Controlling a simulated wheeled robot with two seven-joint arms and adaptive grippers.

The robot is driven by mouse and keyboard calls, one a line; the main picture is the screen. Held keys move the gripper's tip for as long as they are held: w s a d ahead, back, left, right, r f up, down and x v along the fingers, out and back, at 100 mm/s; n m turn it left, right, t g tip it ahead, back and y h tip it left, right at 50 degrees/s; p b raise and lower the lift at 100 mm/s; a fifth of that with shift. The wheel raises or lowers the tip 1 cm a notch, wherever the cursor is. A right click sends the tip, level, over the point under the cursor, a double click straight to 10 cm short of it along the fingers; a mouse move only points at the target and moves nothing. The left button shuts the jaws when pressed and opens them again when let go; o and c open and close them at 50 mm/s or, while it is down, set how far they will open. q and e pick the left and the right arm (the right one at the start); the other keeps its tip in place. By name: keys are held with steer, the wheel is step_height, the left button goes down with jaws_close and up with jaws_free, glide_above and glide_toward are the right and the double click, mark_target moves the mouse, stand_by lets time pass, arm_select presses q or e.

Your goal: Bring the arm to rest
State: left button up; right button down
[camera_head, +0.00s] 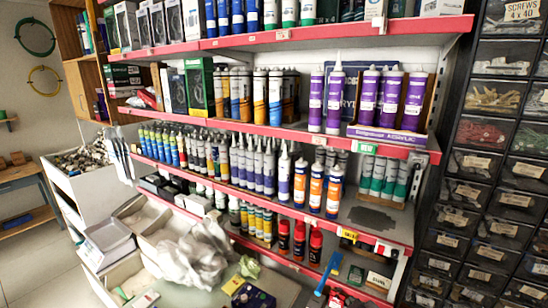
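Neither my left nor my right gripper shows in the head view, and no part of either arm can be made out. The task line names no object apart from the arm. In front of me stands a shelf unit with red-edged shelves (290,135), filled with tubes and cartridges. Purple cartridges (390,98) stand at the right of the middle shelf. Orange and white cartridges (316,190) stand on the shelf below.
A wall of dark drawers with labels (475,161) stands close on the right. A white cabinet (100,190) and low bins with a crumpled plastic bag (195,255) are at lower left. A blue-handled tool (327,273) is low in front. Open floor (35,265) shows at far left.

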steer(key=s+f+m+g+y, duration=0.1)
steer(key=s+f+m+g, duration=0.55)
steer(key=s, duration=1.05)
step_height(320, 180, down, 37)
steer(key=s+n+g+b, duration=0.2)
steer(key=s+d+f+b, duration=0.1)
steer(key=s+d+f, duration=0.1)
steer(key=s+f, duration=0.9)
steer(key=s+d+f+b, duration=0.1)
steer(key=s+d+f, duration=0.1)
steer(key=s+f, duration=0.9)
steer(key=shift+s+f+g, duration=0.3)
steer(key=shift+s+g, duration=0.05)
stand_by(0.7)
